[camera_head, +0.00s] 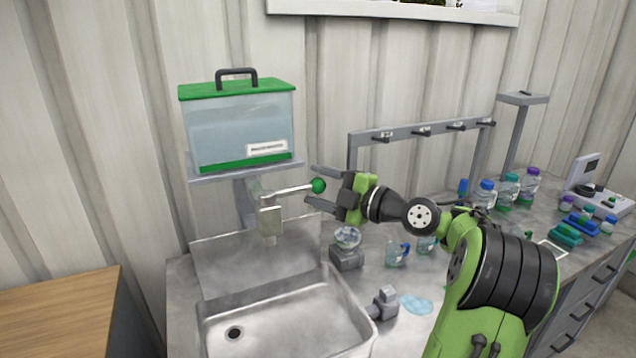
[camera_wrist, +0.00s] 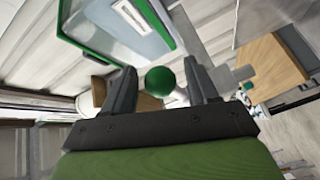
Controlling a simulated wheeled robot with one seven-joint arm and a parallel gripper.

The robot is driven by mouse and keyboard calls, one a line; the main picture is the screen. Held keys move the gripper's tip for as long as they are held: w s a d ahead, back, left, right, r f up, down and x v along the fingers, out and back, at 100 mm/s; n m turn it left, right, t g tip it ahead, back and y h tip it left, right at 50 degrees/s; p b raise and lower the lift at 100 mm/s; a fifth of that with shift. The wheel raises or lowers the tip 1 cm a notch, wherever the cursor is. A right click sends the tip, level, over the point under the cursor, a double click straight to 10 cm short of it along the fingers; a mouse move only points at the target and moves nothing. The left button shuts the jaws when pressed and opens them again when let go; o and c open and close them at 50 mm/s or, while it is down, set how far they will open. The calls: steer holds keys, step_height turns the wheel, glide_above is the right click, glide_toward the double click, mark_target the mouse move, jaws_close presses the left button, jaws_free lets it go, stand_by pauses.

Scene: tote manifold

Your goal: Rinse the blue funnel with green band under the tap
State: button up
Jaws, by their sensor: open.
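The tap (camera_head: 270,219) hangs over the sink (camera_head: 333,270), below a water tank (camera_head: 240,130) with a green lid. Its lever ends in a green ball knob (camera_head: 318,185), also seen in the wrist view (camera_wrist: 166,81). My gripper (camera_head: 312,187) is open, with one finger on each side of the knob; contact cannot be told. The wrist view shows both fingers (camera_wrist: 163,82) and nothing gripped. I cannot clearly make out the blue funnel with green band. No water stream is visible under the tap.
A grey hook rack (camera_head: 420,130) stands behind my arm. Several bottles (camera_head: 507,188) stand at the counter's right. A clear round object (camera_head: 347,238) rests on a grey block beside the sink. A light-blue patch (camera_head: 416,304) lies on the counter. A wooden-topped surface (camera_head: 60,305) is left.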

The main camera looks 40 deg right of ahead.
steer(key=shift+w+a, duration=0.15)
steer(key=shift+w, duration=0.2)
